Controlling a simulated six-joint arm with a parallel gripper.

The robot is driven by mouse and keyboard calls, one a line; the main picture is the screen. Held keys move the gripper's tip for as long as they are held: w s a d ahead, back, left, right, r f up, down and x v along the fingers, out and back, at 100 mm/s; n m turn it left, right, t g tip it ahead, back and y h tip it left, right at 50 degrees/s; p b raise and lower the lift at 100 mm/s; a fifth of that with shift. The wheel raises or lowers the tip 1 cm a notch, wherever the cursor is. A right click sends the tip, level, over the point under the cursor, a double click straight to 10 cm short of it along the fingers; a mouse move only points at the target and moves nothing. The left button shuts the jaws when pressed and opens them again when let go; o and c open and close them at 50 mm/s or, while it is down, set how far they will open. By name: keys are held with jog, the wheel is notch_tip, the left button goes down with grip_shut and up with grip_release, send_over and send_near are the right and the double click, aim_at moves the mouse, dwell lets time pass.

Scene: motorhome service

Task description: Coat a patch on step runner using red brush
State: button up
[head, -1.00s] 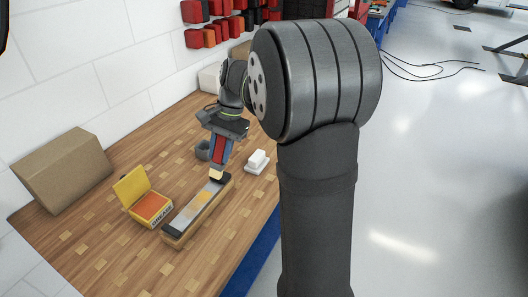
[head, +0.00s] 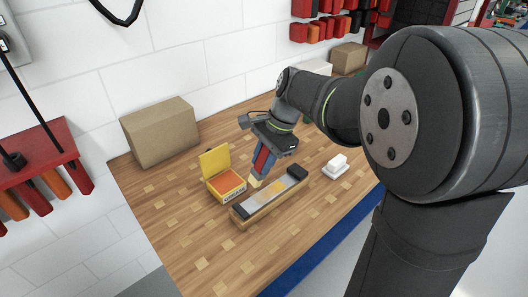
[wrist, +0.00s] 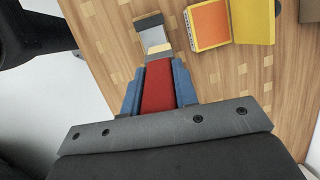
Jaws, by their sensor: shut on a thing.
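My gripper (head: 263,160), with blue fingers, is shut on the red brush (wrist: 158,88), which points down with its pale bristles lowest. The step runner (head: 256,214) is a wooden block with a grey metal strip and dark ends; a yellowish patch shows near the strip's middle. In the head view the bristles are at the runner's long side facing the grease box. In the wrist view they overlap the strip (wrist: 154,36); I cannot tell whether they touch it. The open yellow grease box (head: 222,180), with orange grease, stands left of the brush and also shows in the wrist view (wrist: 208,24).
A white block on a white dish (head: 335,168) stands right of the runner. A cardboard box (head: 160,132) stands by the wall at the bench's back left. The wooden bench (head: 195,240) is clear in front. Red bins (head: 325,28) hang on the wall.

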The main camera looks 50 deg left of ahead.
aim_at(263, 179)
jog(key=shift+f, duration=0.25)
jog(key=shift+r, duration=0.1)
jog(key=shift+r, duration=0.45)
jog(key=shift+f, duration=3.75)
jog(key=shift+w+f, duration=0.2)
jog(key=shift+f, duration=0.05)
jog(key=shift+w, duration=3.6)
jog(key=shift+s, duration=3.95)
jog(key=shift+w+r, duration=0.15)
jog(key=shift+r, duration=3.85)
